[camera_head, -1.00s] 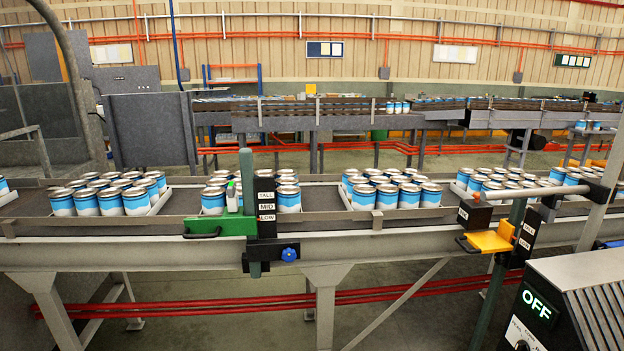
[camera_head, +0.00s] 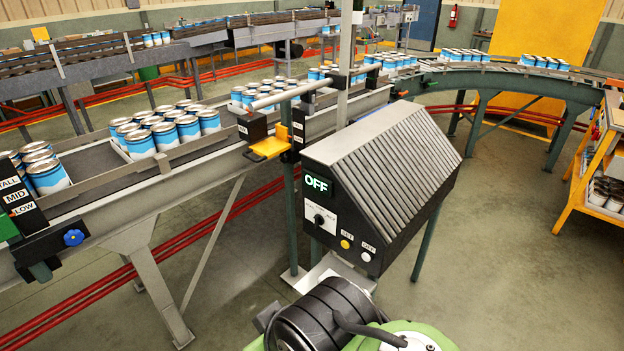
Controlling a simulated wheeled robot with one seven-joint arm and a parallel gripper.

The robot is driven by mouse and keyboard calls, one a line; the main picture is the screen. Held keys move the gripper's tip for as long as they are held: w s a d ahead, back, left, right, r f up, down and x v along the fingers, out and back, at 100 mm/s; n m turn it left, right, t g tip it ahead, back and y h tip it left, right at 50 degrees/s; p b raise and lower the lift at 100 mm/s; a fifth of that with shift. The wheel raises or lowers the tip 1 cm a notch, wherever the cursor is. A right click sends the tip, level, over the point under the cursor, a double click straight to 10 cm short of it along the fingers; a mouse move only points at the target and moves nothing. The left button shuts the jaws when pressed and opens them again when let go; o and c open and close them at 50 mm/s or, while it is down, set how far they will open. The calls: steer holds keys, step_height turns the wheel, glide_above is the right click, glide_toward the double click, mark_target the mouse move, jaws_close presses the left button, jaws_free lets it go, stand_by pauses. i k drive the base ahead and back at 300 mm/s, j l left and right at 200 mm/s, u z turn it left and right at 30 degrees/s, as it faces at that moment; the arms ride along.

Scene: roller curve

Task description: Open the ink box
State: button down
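A small dark box (camera_head: 252,127) with a pale label sits above a yellow bracket (camera_head: 270,146) on the near side of the conveyor. Its label is too small to read, so I cannot tell whether it is the ink box. It seems closed. A large ribbed dark control box (camera_head: 384,165) stands nearer, with a lit green OFF display, a knob and two labelled buttons. No label in view clearly reads ink. Black and green parts, seemingly of my own arm, show at the bottom centre. My gripper's fingers are not in view.
The roller conveyor (camera_head: 90,165) carries trays of blue-and-white cans and leads to a curve (camera_head: 510,78) at the back right. A wooden-topped yellow-framed cart (camera_head: 592,150) stands at the right edge. The floor between control box and cart is clear.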

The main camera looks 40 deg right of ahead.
mark_target(252, 127)
steer(key=i+j+u, duration=0.15)
steer(key=i+u, duration=0.2)
steer(key=i, duration=0.7)
